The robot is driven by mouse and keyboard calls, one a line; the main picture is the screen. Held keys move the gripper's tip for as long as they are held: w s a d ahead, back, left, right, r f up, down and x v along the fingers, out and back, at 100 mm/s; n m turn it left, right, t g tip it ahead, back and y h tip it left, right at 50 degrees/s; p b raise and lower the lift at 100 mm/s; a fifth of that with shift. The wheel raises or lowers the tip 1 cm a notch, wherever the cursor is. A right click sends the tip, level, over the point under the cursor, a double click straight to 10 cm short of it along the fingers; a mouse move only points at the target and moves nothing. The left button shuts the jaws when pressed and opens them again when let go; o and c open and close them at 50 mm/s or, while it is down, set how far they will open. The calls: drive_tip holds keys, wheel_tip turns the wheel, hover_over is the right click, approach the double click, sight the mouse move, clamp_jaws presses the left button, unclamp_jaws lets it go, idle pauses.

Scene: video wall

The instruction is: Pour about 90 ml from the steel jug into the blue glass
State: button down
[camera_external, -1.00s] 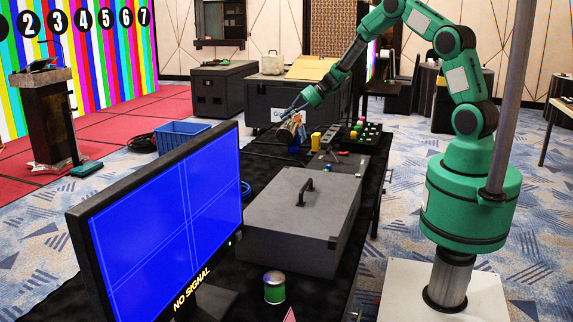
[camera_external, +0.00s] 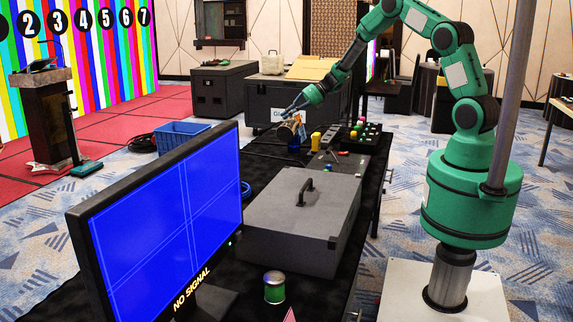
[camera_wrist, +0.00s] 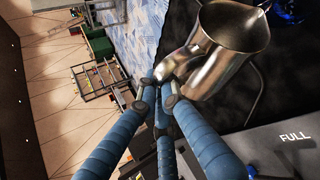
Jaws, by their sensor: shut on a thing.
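The steel jug (camera_wrist: 205,72) is in the wrist view, with its open mouth toward the upper right. I cannot tell its liquid level. My gripper (camera_wrist: 161,92) is shut on the jug's handle. In the external view my gripper (camera_external: 293,110) holds the jug (camera_external: 287,131) tilted above the black table, at its far left edge. The blue glass (camera_external: 294,149) stands just below the jug, partly hidden by it. A dark blue shape at the top right corner of the wrist view may be the glass (camera_wrist: 288,11). No stream of liquid is clearly visible.
Yellow containers (camera_external: 315,141) and a black panel with coloured buttons (camera_external: 366,133) stand right of the glass. A grey case (camera_external: 300,220), a monitor (camera_external: 165,225) and a green can (camera_external: 274,288) occupy the nearer table. A blue crate (camera_external: 182,136) is beyond the table.

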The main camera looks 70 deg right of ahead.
drive_tip(key=shift+r+p, duration=0.1)
drive_tip(key=shift+p, duration=0.3)
drive_tip(key=shift+a, duration=0.1)
drive_tip(key=shift+a+b, duration=0.2)
drive_tip(key=shift+b, duration=0.35)
drive_tip(key=a+f+n+h+b, duration=0.2)
drive_tip(key=a+f+h+b, duration=0.2)
drive_tip(key=a+b, duration=0.1)
drive_tip(key=shift+s+f+g+b, duration=0.2)
drive_tip(key=shift+f+g+b, duration=0.2)
drive_tip(key=shift+b, duration=0.35)
drive_tip(key=shift+a+f, duration=0.1)
drive_tip(key=shift+a+f+h, duration=0.15)
drive_tip(key=shift+f+h, duration=0.15)
drive_tip(key=shift+f, duration=0.15)
